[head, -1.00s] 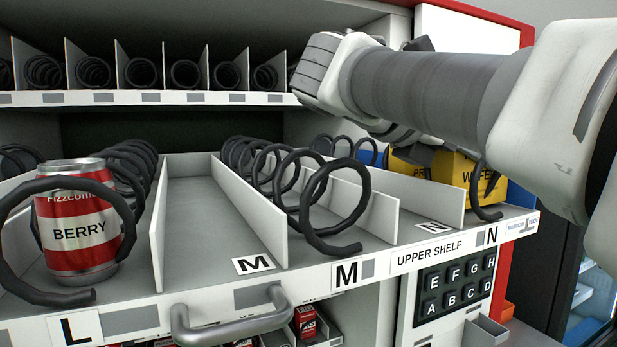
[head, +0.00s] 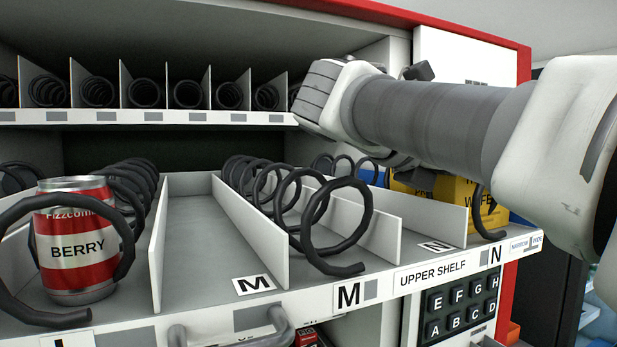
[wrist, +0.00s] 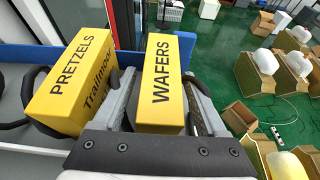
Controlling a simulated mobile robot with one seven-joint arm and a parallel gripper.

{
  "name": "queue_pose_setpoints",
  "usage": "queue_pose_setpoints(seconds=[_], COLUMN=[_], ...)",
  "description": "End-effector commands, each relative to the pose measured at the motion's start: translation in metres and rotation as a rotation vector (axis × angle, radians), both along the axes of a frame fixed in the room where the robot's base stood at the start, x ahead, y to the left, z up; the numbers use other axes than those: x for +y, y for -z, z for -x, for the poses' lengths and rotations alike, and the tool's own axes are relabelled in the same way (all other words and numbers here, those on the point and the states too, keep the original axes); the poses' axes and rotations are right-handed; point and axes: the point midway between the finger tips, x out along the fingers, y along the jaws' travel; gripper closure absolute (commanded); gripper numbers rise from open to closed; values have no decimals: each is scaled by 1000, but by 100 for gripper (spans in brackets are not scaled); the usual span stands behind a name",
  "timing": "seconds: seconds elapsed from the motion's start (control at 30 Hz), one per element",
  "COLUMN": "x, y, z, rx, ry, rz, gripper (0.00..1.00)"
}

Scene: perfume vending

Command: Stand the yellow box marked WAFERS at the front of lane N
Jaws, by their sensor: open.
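The yellow WAFERS box (wrist: 165,80) stands between the two fingers of my open gripper (wrist: 163,95) in the wrist view. I cannot tell whether a finger touches it. In the head view the WAFERS box (head: 471,193) is at the right end of the upper shelf, behind the black coil of lane N (head: 487,215) and partly hidden by my arm. The lane N label (head: 495,254) is on the shelf's front edge. My gripper is mostly hidden in the head view.
A yellow PRETZELS box (wrist: 72,80) stands close left of my gripper. A BERRY can (head: 75,240) stands in lane L. The shelf above (head: 150,116) overhangs.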

Motion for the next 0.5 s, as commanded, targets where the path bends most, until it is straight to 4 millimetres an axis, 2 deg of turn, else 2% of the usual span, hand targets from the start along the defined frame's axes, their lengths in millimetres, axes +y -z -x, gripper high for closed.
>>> queue_pose_setpoints(seconds=[0.17, 0.5], x=[17, 80], y=[-10, -38], z=[5, 28], rx=[-2, -1], ry=[-4, -4], rz=[0, 0], gripper=[25, 25])
